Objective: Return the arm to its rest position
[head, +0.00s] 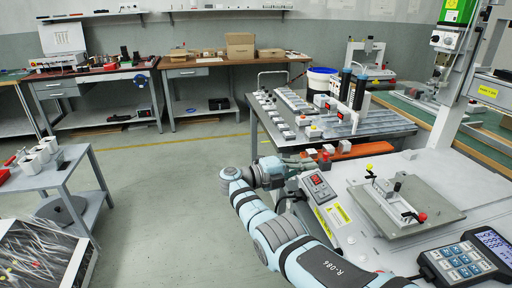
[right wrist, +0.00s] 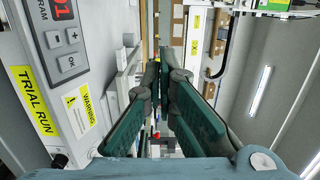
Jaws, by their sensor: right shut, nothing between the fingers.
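My right arm (head: 285,235) reaches up from the bottom of the head view and bends at its blue-grey wrist. My right gripper (head: 306,162) points right, near the front left edge of the white machine bench, behind the small control box. In the right wrist view its dark green-padded fingers (right wrist: 163,72) are shut with nothing between them. The control box (head: 319,187) has a red display and yellow labels. It also shows close on the left of the right wrist view (right wrist: 65,40). My left gripper is not in view.
The white bench (head: 350,170) carries a grey fixture plate (head: 432,195) and a keypad pendant (head: 464,258). A gantry column (head: 450,100) rises at the right. A table of parts (head: 375,125) stands behind. A grey side table (head: 60,175) is at left. Open floor (head: 160,220) lies between.

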